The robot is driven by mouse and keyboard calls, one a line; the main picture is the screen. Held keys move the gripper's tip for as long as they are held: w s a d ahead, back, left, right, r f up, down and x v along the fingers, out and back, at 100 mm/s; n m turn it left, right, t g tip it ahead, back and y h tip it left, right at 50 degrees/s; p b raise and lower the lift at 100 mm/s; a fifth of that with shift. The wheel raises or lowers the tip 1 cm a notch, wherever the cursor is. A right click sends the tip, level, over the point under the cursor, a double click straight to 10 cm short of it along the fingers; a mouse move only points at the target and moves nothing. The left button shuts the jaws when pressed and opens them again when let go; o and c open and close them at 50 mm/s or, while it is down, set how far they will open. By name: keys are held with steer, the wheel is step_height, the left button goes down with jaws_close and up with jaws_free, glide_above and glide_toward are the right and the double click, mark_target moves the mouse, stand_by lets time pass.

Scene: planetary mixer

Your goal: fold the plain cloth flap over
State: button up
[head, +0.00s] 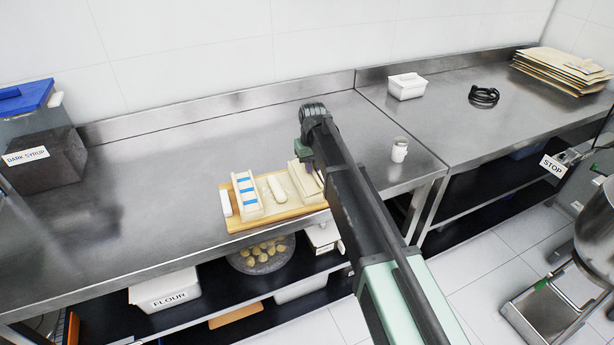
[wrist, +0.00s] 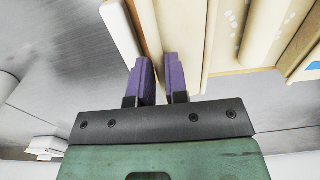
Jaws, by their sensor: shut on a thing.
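A wooden board (head: 262,221) lies on the steel counter. On it, a pale dough roll (head: 276,189) lies between a blue-striped cloth (head: 246,194) on the left and the plain cloth flap (head: 303,180) on the right. My gripper (head: 312,168) is at the flap, partly hidden by my arm in the head view. In the wrist view, the purple fingers of my gripper (wrist: 161,78) are close together on the thin edge of the plain flap (wrist: 150,45). Part of the flap is hidden by the fingers.
A white bar (head: 226,203) lies at the board's left end. A white jar (head: 399,150) stands to the right. A white tub (head: 407,86) and coiled black cable (head: 484,96) are farther back.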

steer(key=shift+o, duration=0.2)
steer(key=shift+s+a+r+p, duration=0.1)
steer(key=shift+a+r+p, duration=0.2)
steer(key=shift+r+p, duration=0.55)
steer(key=shift+f, duration=0.1)
steer(key=shift+s+a+r+p, duration=0.2)
steer(key=shift+a+r+p, duration=0.25)
steer(key=shift+r, duration=0.15)
steer(key=shift+s+a, duration=0.1)
steer(key=shift+a, duration=0.05)
steer(key=shift+r, duration=0.1)
